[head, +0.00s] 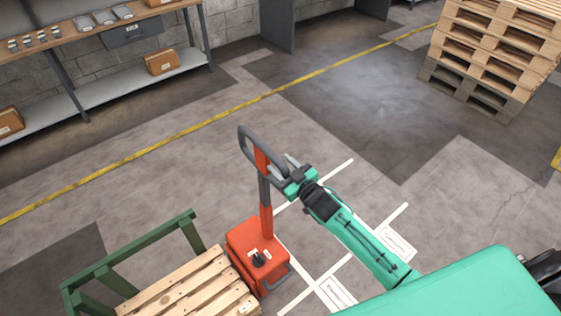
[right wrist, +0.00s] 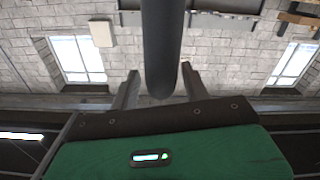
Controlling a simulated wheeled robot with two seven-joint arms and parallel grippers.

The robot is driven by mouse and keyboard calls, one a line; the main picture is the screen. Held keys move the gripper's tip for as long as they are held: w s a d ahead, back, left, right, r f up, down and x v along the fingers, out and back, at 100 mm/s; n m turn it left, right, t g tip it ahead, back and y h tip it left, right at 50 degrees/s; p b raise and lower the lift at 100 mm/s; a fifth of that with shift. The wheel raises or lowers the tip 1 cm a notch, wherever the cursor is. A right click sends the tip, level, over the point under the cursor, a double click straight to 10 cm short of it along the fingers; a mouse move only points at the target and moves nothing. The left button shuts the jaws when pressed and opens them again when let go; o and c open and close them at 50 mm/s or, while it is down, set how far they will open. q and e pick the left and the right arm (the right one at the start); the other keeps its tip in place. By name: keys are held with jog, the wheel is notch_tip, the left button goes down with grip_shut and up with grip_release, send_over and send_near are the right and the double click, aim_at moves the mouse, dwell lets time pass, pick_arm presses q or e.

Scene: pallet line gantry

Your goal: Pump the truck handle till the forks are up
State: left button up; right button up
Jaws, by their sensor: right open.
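The orange pallet truck (head: 258,252) stands at the bottom centre of the head view. Its handle (head: 249,147) rises upright and ends in a dark grey loop with an orange part. My right gripper (head: 283,166) is at the right side of this loop. In the right wrist view the dark grey handle bar (right wrist: 161,45) comes down between the two spread fingers (right wrist: 159,90), with gaps on both sides. The jaws are open and not closed on it. The forks are hidden under a wooden pallet (head: 190,287). My left gripper is out of view.
A green frame (head: 130,258) stands around the pallet at lower left. A workbench (head: 85,35) with a lower shelf and boxes runs along the back left wall. Stacked pallets (head: 490,60) stand at upper right. The floor beyond the truck is clear, crossed by a yellow line (head: 200,126).

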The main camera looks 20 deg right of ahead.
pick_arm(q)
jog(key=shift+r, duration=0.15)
pick_arm(e)
jog(key=shift+w+a, duration=0.2)
jog(key=shift+w, duration=0.2)
